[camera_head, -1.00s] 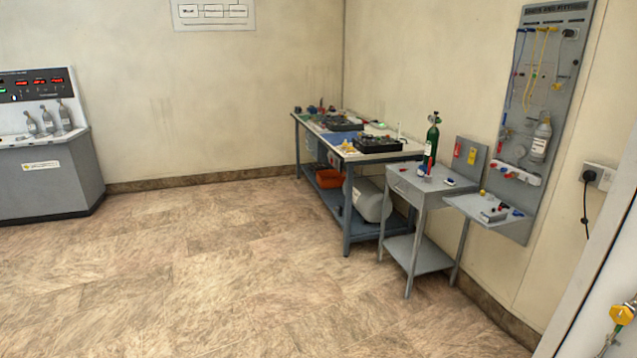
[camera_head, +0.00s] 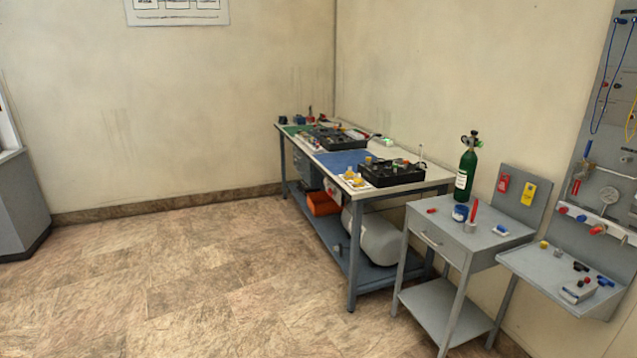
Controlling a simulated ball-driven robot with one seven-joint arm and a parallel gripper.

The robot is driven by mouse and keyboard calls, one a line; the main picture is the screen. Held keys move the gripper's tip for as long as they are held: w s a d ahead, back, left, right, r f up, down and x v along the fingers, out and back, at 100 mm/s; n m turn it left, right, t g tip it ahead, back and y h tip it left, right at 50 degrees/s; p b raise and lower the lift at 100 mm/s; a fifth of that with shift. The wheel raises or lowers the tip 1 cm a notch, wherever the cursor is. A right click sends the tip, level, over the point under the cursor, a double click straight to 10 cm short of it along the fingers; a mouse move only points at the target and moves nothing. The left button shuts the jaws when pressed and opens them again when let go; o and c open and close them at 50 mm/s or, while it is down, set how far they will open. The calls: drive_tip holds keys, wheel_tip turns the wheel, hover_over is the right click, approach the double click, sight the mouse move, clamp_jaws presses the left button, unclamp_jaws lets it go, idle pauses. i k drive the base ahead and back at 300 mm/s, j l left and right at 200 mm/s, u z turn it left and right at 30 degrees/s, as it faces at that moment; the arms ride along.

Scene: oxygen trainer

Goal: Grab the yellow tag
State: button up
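A yellow tag (camera_head: 528,194) hangs on the small grey upright panel (camera_head: 519,207) at the back of the grey side table, right of centre. A red tag (camera_head: 503,184) hangs just left of it on the same panel. Both hang upright and nothing covers the yellow one. My gripper is not in view.
The grey side table (camera_head: 437,237) carries a green cylinder (camera_head: 467,170), a blue-and-white pot and small parts. A long workbench (camera_head: 408,187) stands to its left, a wall shelf (camera_head: 540,268) to its right. The floor (camera_head: 180,290) at left and centre is clear.

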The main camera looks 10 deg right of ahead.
sight(528, 195)
drive_tip(key=i+z, duration=0.1)
drive_tip(key=i, duration=0.45)
drive_tip(key=i+j, duration=0.1)
drive_tip(key=i, duration=0.45)
drive_tip(key=i+j+z, duration=0.15)
drive_tip(key=i, duration=0.45)
